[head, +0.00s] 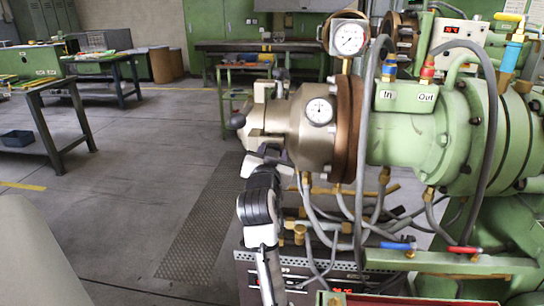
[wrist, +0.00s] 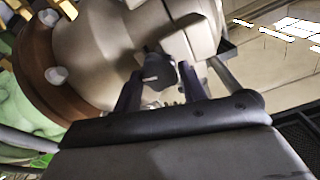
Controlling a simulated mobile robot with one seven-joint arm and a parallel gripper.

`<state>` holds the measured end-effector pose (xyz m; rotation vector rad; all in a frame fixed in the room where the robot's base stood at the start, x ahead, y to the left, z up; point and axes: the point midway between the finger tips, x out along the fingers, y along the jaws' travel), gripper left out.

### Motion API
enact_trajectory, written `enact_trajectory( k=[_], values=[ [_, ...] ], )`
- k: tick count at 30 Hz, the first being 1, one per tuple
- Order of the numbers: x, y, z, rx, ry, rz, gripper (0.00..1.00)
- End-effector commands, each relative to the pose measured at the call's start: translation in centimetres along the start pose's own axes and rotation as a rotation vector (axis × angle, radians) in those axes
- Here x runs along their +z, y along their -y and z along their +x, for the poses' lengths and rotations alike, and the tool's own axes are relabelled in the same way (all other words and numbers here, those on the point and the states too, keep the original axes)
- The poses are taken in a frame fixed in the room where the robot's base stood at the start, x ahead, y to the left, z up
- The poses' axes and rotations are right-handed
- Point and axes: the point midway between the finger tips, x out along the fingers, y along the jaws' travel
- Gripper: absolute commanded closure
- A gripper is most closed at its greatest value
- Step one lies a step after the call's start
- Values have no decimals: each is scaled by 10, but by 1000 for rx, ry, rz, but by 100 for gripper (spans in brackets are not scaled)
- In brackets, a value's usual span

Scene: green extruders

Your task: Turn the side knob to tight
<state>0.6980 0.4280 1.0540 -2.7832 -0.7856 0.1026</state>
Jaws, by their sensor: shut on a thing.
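The side knob (wrist: 158,68) is a dark, rounded piece beside the bronze-grey extruder head (wrist: 95,50) in the wrist view. My gripper (wrist: 162,84) has one finger on each side of this knob and is shut on it. In the head view my gripper (head: 266,160) is at the lower left side of the extruder head (head: 290,118). There the held knob cannot be made out clearly. Another dark ball knob (head: 237,121) sticks out at the left end of the head. I cannot read any tight mark.
Grey hoses (head: 345,215) and brass fittings hang below the green barrel (head: 405,140), right of my arm. A red-handled valve (head: 465,250) and a blue-handled valve (head: 397,246) sit lower right. The floor (head: 130,190) to the left is clear up to a workbench (head: 40,90).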

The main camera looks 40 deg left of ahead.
Motion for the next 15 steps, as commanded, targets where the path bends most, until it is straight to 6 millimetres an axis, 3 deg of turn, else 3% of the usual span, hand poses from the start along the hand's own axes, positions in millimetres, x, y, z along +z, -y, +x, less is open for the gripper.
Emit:
enact_trajectory(
  k=[15],
  values=[
    [0, -2, 0, -2, -5, 493, 82]
  ],
)
